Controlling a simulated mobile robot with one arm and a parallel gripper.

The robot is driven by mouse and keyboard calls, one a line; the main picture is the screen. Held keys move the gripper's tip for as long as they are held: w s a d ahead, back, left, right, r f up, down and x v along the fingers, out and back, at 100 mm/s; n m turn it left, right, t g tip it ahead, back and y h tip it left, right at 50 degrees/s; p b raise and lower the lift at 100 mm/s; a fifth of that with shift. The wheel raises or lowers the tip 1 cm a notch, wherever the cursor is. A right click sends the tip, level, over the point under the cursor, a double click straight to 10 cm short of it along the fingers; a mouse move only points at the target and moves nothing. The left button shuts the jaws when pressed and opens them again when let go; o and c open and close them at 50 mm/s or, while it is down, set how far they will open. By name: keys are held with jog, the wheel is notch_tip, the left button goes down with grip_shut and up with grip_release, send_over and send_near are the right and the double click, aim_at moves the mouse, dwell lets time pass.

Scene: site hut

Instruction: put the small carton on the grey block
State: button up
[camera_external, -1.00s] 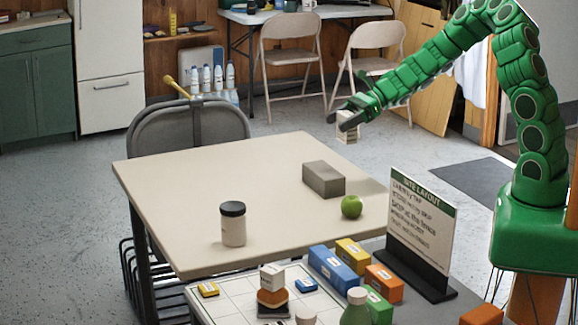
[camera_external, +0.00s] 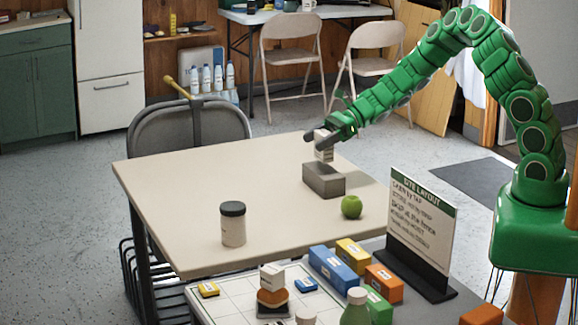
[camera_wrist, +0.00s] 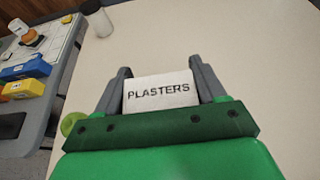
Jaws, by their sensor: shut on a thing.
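The small white carton (camera_external: 323,153) is held upright in my gripper (camera_external: 323,138) at the far part of the beige table. In the wrist view the carton (camera_wrist: 158,102) reads "PLASTERS" and sits between the two grey fingers of my gripper (camera_wrist: 160,84). The grey block (camera_external: 322,181) lies on the table directly below the carton in the external view. The carton's lower edge appears at the block's top; I cannot tell if they touch. The block is hidden in the wrist view.
A green apple (camera_external: 351,207) is on the table just right of the block, and a dark-lidded jar (camera_external: 233,224) stands toward the front left. A sign (camera_external: 420,230), coloured boxes and a tray (camera_external: 235,308) are at the front.

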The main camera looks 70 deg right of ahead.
jog(key=shift+f, duration=1.5)
jog(key=shift+f, duration=0.1)
jog(key=o, duration=1)
